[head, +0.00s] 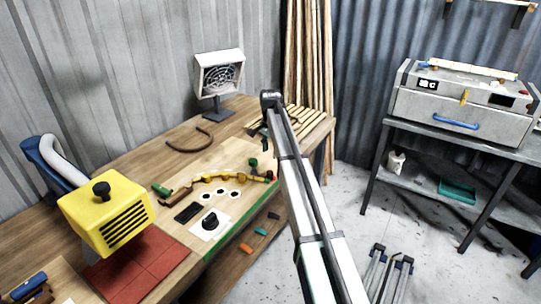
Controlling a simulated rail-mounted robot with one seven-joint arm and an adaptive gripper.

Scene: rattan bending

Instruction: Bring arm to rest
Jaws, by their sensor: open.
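A long white and grey link of my arm rises from the bottom centre of the head view to a dark joint near the bench's far end. On the wooden workbench (232,157) a curved rattan piece (222,178) lies along a row of yellow blocks beside green and brown clamps. A separate bent brown rod (190,145) lies farther back.
A yellow machine (106,213) stands over a red mat (135,268) at left. A white fan heater (220,73) stands at the back. Wooden poles (308,60) lean behind. A grey machine (462,104) sits on a metal table at right. The floor (350,205) between is mostly clear.

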